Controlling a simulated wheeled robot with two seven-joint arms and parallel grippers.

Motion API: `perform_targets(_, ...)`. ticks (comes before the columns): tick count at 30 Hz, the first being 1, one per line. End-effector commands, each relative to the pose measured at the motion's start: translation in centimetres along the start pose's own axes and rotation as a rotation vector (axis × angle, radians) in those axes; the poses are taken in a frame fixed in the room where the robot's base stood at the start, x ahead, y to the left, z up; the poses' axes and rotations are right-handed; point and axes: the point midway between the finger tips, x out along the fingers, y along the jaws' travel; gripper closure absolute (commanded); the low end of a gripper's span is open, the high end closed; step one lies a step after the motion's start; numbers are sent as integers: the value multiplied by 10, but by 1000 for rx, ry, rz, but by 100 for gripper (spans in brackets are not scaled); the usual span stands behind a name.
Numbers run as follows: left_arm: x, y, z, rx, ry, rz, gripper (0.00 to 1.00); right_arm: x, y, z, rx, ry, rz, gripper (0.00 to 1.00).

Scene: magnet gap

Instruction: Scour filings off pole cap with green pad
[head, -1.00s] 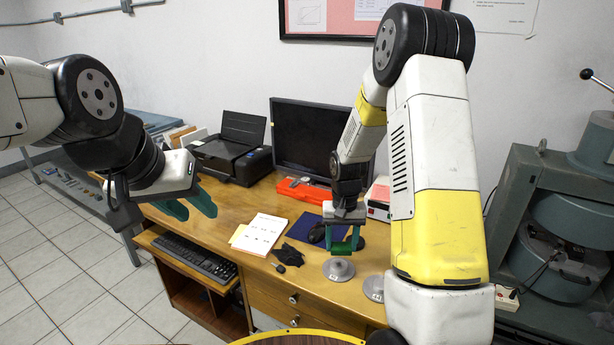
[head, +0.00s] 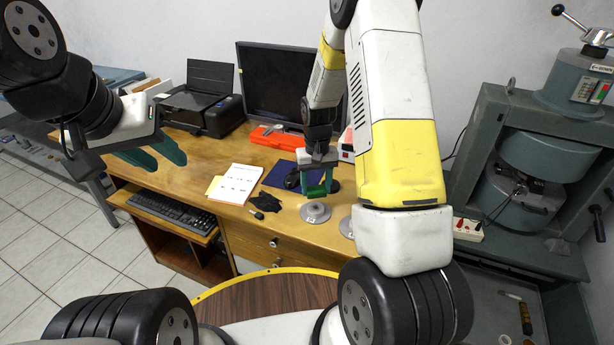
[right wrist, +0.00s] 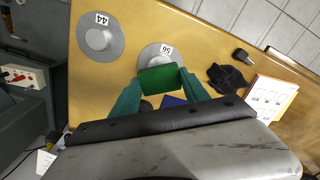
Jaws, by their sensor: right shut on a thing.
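My right gripper (head: 316,188) is shut on the green pad (right wrist: 160,79), pointing down over the desk. In the head view my right arm partly hides that second cap (head: 346,228). I cannot make out filings on either cap. My left gripper (head: 155,158) is open and empty, left of the printer's front.
The wooden desk (head: 225,158) also holds a black glove (head: 265,201), papers (head: 235,184), a dark blue mat (head: 281,171), an orange case (head: 277,140), a monitor (head: 289,87) and a printer (head: 203,105). A large green-grey machine (head: 540,150) stands on the right.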

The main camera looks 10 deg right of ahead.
Motion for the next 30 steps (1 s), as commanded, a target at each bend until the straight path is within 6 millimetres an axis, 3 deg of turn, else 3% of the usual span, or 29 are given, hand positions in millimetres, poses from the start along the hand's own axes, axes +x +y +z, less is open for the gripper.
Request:
perform_targets(3, 0, 0, 0, 0, 0, 0, 64, 7, 2, -9, 0, 0, 1, 79)
perform_targets(16, 0, 0, 0, 0, 0, 0, 64, 12, 2, -10, 0, 1, 1, 79)
perform_targets(30, 0, 0, 0, 0, 0, 0, 64, 51, 2, -9, 0, -1, 1, 79)
